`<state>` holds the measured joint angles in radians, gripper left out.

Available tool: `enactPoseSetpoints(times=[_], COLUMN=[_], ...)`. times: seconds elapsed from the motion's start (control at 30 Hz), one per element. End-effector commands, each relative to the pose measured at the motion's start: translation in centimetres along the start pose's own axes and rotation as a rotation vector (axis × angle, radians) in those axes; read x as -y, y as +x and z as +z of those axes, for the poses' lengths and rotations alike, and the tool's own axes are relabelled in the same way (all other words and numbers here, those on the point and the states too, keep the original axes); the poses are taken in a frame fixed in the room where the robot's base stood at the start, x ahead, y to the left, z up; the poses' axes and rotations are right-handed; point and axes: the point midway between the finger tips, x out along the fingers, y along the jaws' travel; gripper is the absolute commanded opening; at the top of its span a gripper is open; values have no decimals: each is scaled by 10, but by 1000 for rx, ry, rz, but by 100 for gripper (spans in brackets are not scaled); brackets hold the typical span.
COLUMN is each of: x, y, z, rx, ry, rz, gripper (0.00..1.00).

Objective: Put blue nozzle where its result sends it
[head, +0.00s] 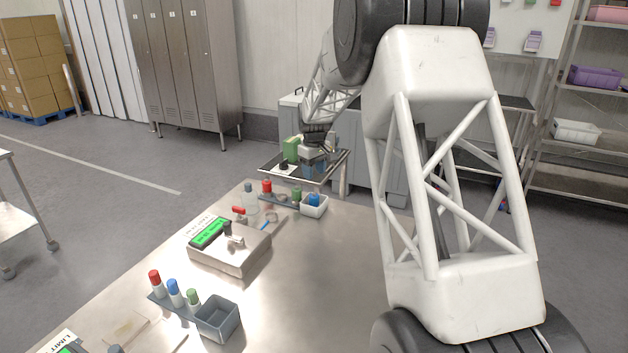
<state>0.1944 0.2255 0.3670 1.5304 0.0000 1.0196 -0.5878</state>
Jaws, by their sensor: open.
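Another blue-topped piece (173,288) stands upright in a rack between a red one (155,280) and a green one (193,298). I cannot tell which is the blue nozzle. A grey box device with a lit green display (210,233) stands mid-table; its text is too small to read. My gripper (314,163) is open over a dark tray stand (272,166) behind the table. Its fingers are small and partly hidden, and I see nothing clearly held.
A grey empty-looking bin (219,318) stands beside the near rack. Red (267,186) and green (297,194) pieces stand by the white bin. A green block (291,148) is on the tray stand, left of my gripper.

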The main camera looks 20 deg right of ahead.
Motion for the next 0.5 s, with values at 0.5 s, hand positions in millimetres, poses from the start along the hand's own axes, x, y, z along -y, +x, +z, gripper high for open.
enactPoseSetpoints(times=[0.5], x=[0], y=[-9], z=[0], rx=[-1], ry=[0], rz=[1], gripper=[48])
